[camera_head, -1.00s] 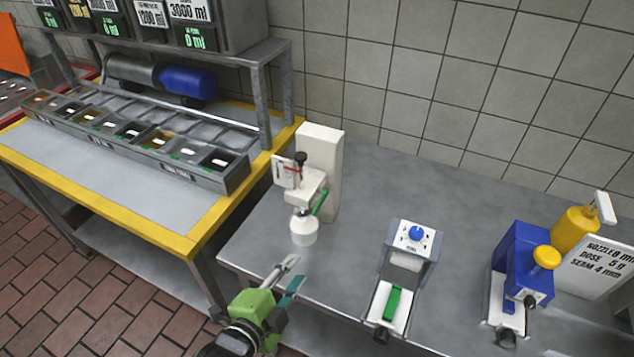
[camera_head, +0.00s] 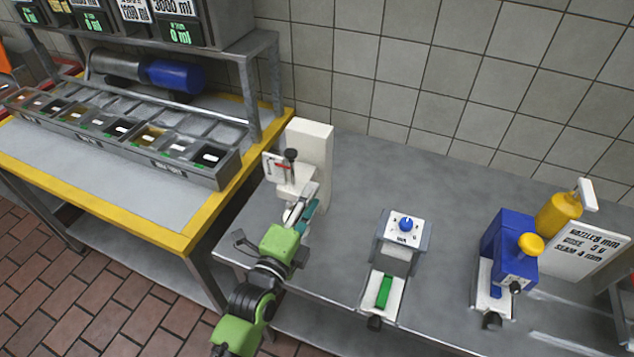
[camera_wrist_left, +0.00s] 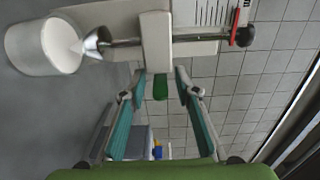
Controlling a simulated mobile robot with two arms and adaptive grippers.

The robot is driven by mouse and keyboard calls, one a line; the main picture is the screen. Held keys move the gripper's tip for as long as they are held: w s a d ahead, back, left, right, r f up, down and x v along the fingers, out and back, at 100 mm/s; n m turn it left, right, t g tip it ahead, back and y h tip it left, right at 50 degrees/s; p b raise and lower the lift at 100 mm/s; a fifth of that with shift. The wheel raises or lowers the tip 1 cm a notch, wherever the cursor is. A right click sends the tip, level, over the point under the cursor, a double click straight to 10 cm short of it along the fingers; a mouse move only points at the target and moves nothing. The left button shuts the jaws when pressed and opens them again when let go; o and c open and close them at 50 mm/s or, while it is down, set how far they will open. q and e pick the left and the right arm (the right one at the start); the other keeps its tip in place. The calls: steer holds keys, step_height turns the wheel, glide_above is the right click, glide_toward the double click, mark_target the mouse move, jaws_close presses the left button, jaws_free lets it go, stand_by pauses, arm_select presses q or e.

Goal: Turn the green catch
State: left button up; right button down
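The white dispenser (camera_head: 313,150) stands on the grey counter with a scale and a red pointer on its front. Its green catch (camera_wrist_left: 160,87) shows end-on in the left wrist view, below the dispenser's arm. In the head view the catch is hidden by my left gripper (camera_head: 303,208). In the left wrist view my left gripper (camera_wrist_left: 160,80) is open, with one teal-padded finger on each side of the catch. I cannot tell whether either finger touches it. A white cup (camera_wrist_left: 40,48) is at upper left there, beside a metal nozzle. My right gripper is not in view.
A small device with a blue knob (camera_head: 406,224) and a green bar (camera_head: 384,292) stands to the right. Beyond are a blue machine (camera_head: 510,255), a yellow bottle (camera_head: 558,216) and a sign (camera_head: 583,252). A yellow-edged table (camera_head: 178,243) is at left.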

arm_select(q)
steer(key=shift+p+x, duration=0.3)
steer(key=shift+x, duration=1.8)
jaws_close()
